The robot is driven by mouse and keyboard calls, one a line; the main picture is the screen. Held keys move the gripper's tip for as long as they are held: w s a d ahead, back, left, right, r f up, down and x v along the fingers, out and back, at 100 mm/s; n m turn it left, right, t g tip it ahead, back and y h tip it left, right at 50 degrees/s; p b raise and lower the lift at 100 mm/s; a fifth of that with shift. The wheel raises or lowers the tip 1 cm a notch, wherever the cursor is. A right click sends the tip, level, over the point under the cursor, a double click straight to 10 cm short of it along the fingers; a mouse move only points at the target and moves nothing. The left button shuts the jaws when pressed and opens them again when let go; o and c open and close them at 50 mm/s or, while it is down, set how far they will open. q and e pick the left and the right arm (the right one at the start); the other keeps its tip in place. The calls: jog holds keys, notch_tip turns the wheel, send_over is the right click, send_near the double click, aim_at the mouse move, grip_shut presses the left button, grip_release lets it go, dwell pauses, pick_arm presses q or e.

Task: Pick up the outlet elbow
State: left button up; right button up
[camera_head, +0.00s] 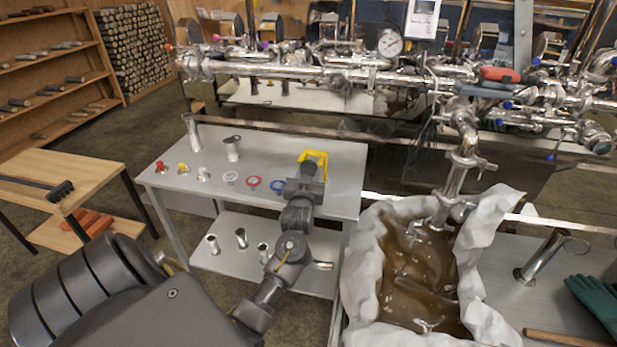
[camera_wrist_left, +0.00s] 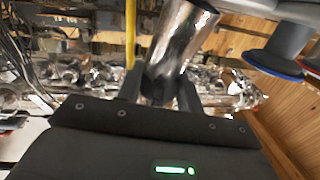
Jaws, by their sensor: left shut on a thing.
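My left gripper (camera_head: 307,174) is over the right part of the grey metal table (camera_head: 255,143), seen from behind. In the left wrist view its fingers (camera_wrist_left: 160,92) are shut on a shiny metal tube (camera_wrist_left: 180,40), which looks like the outlet elbow. The tube's open end points up and right in that view. My right gripper is not in view.
Small fittings stand on the table, with a red ring (camera_head: 253,182) and a metal cup (camera_head: 231,149). Metal pipes (camera_head: 300,72) cross behind. A lined basin of brown syrup (camera_head: 417,270) lies right, under a vertical pipe (camera_head: 456,175). A wooden table (camera_head: 100,172) is at left.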

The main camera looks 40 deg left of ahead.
pick_arm(q)
jog(key=shift+r, duration=0.45)
jog(key=shift+s+d+r, duration=0.15)
jog(key=b+v, duration=0.1)
jog(key=v, duration=0.2)
jog(key=shift+s, duration=0.1)
notch_tip(320, 180, up, 14)
jog(key=p, duration=0.1)
jog(key=shift+s, duration=0.15)
jog(key=shift+d, duration=0.15)
jog(key=shift+d, duration=0.1)
